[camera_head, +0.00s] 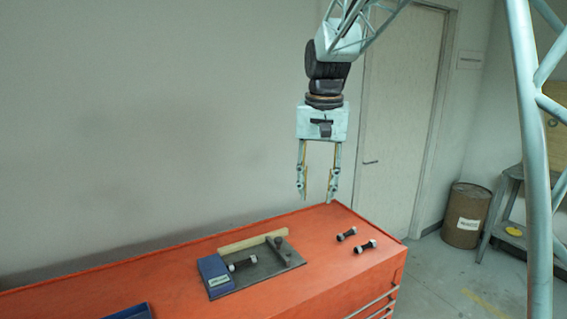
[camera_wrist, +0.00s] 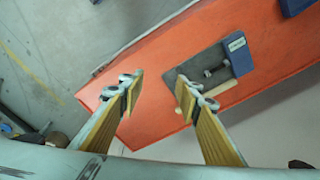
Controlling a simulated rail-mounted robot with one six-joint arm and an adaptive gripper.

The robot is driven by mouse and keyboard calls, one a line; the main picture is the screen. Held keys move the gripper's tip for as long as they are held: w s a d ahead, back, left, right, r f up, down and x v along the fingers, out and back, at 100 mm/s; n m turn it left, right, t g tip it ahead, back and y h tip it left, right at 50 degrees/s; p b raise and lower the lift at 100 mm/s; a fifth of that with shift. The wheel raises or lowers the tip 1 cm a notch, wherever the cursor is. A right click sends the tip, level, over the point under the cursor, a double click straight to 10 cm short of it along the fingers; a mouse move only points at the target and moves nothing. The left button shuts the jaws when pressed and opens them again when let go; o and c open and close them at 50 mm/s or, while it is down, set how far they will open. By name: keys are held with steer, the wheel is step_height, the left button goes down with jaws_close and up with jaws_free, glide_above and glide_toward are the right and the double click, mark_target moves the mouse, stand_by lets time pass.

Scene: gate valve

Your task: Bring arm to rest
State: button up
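My gripper (camera_head: 317,198) hangs from my arm and points down, above the far right part of an orange cabinet top (camera_head: 330,222). Its two fingers are parted with nothing between them, and a gap shows under the tips. In the wrist view my gripper (camera_wrist: 156,88) is also open and empty, with the orange top (camera_wrist: 152,110) below it. No valve is visible in either view.
On the cabinet, a dark plate (camera_head: 240,284) carries a blue block (camera_head: 215,277) and a bolt (camera_head: 243,264). Two more bolts (camera_head: 346,234) (camera_head: 365,247) lie to the right. A barrel (camera_head: 466,215) and steps (camera_head: 510,210) stand beyond. The wall and door (camera_head: 398,110) are behind.

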steer(key=s+d+r+n+t+b, duration=0.15)
steer(key=s+d, duration=0.35)
steer(key=s, duration=1.2)
steer(key=s+d+r+t+b, duration=0.15)
steer(key=s+d, duration=0.35)
steer(key=s, duration=1.1)
steer(key=s+d+f+b, duration=0.2)
steer(key=s+f, duration=0.4)
steer(key=s, duration=0.6)
steer(key=shift+s+f, duration=0.15)
steer(key=shift+f, duration=0.05)
